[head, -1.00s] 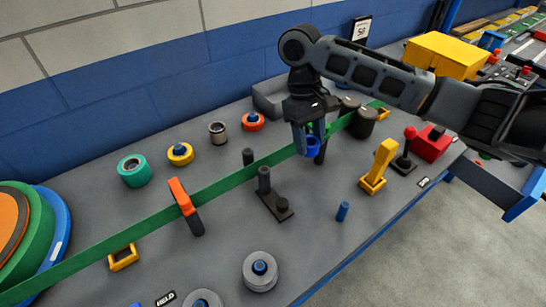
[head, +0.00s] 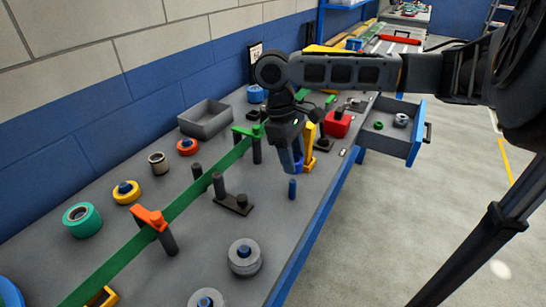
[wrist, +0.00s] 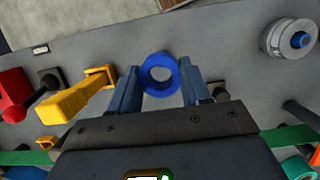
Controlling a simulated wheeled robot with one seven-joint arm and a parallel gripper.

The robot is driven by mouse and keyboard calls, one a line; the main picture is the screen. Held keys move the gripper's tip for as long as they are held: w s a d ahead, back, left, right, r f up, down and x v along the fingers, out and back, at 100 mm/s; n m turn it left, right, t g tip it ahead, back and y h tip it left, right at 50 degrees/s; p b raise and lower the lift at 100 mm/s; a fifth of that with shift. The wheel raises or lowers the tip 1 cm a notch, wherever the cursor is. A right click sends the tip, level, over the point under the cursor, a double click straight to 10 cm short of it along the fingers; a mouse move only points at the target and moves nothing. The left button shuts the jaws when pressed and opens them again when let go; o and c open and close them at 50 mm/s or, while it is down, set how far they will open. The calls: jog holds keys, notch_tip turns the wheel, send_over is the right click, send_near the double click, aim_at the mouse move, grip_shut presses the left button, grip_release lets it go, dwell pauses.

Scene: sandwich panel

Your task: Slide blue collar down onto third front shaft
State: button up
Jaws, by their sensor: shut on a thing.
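In the head view my gripper (head: 297,160) is shut on the collar, which is mostly hidden by the fingers. A bare short blue shaft (head: 292,190) stands upright at the bench's front edge, just below and in front of my gripper in the picture, apart from it. In the wrist view, grey bench shows through the collar's hole; the bare shaft is not visible there.
A yellow lever (wrist: 75,98) stands close beside my gripper, with a red block (head: 338,123) beyond. A green strip (head: 200,188) runs along the bench behind. A dark bracket with posts (head: 236,203) stands left of the shaft. An open drawer (head: 412,150) juts out on the right.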

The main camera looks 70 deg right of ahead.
aim_at(292, 186)
jog(key=shift+f+b, duration=1.5)
jog(key=shift+b, duration=0.2)
jog(key=shift+r+p, duration=0.1)
jog(key=shift+p, duration=0.3)
jog(key=shift+f, duration=0.35)
jog(key=shift+f+b, duration=0.3)
jog(key=shift+f, duration=0.5)
jog(key=shift+f+b, duration=1.3)
jog(key=shift+f, duration=1.15)
